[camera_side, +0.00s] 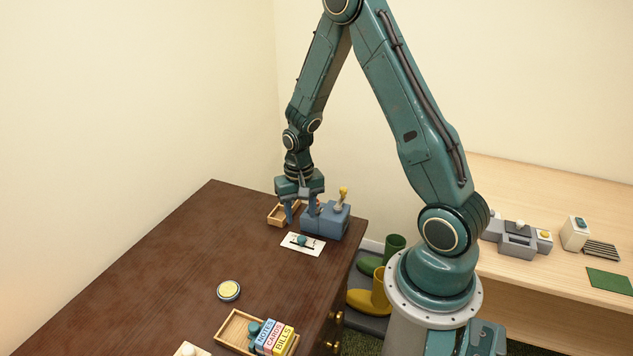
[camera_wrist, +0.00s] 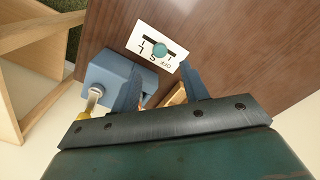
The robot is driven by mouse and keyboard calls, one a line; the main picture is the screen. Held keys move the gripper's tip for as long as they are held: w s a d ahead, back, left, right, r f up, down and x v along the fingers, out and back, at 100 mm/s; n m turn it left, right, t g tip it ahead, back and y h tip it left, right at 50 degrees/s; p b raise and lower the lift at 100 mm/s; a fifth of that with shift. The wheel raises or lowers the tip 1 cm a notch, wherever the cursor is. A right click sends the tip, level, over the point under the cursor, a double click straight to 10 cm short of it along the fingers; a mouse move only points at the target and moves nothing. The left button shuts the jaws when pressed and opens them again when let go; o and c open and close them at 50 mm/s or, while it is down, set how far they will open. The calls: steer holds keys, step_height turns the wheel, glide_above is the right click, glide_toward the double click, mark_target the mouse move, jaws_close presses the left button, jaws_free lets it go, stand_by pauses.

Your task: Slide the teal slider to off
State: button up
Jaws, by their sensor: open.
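The teal slider (camera_side: 303,240) is a round knob on a white plate (camera_side: 317,248) lying on the dark wooden desk. In the wrist view, the teal slider (camera_wrist: 159,49) sits in a dark slot near the middle of the white plate (camera_wrist: 142,31). My gripper (camera_side: 301,216) is open and empty, pointing down just behind the plate. In the wrist view, its fingers (camera_wrist: 161,70) are spread on either side below the knob, apart from it.
A blue box (camera_side: 326,224) with a yellow-topped lever (camera_side: 343,194) stands close beside my gripper. A small wooden tray (camera_side: 273,214) is behind it. A round yellow-topped tin (camera_side: 228,291) and a wooden organizer (camera_side: 233,327) are nearer the front. The desk left of the plate is clear.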

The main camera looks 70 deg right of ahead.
mark_target(301, 238)
steer(key=shift+f, duration=3.65)
jaws_close()
